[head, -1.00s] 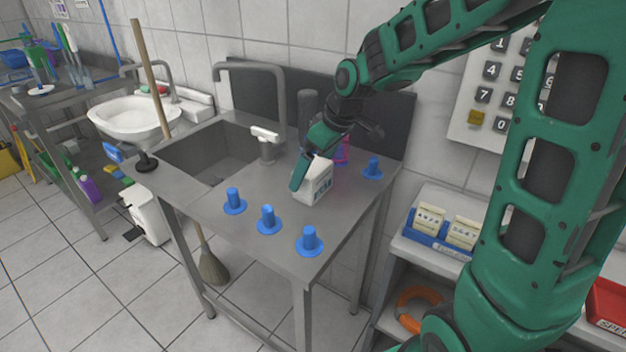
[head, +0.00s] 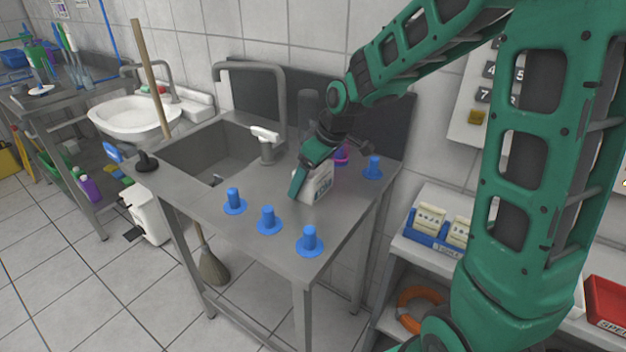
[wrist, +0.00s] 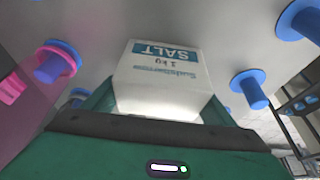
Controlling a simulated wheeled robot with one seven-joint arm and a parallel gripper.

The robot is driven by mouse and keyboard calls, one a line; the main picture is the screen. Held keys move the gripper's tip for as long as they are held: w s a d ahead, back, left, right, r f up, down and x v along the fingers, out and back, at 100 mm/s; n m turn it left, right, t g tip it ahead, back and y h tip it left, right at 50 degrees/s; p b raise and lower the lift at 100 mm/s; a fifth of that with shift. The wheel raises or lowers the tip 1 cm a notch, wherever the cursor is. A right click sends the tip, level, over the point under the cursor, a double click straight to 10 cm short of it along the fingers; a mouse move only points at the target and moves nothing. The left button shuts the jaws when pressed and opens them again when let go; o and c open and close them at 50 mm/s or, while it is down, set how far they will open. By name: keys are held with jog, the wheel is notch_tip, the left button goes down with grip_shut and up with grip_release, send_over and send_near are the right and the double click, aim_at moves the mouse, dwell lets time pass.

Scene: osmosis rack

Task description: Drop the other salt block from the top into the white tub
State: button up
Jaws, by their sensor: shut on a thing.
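A white salt block (head: 318,186) with a teal label is at the right part of the steel counter (head: 190,195). In the wrist view the block (wrist: 165,80) shows "SALT 1 kg" upside down. My gripper (head: 312,182) is shut on it, coming from above and behind, with a green finger across its left side. I cannot tell whether the block touches the counter. I cannot make out a tub that is clearly the white tub.
Blue pegs (head: 268,220) stand along the counter's front, another (head: 373,168) at the back right. A pink ring (wrist: 55,58) sits around a peg behind the gripper. The sink (head: 205,150) and its tap are left. A blue box (head: 437,240) of packets is on the right shelf.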

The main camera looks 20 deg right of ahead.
jog(key=shift+r, duration=0.1)
jog(key=shift+r, duration=0.8)
jog(key=r, duration=0.2)
jog(key=shift+a+r, duration=0.2)
jog(key=shift+r, duration=0.15)
jog(key=s+a+r, duration=0.6)
jog(key=a, duration=0.3)
jog(key=shift+a+r, duration=0.3)
jog(key=shift+r, duration=0.05)
jog(key=shift+s, duration=0.15)
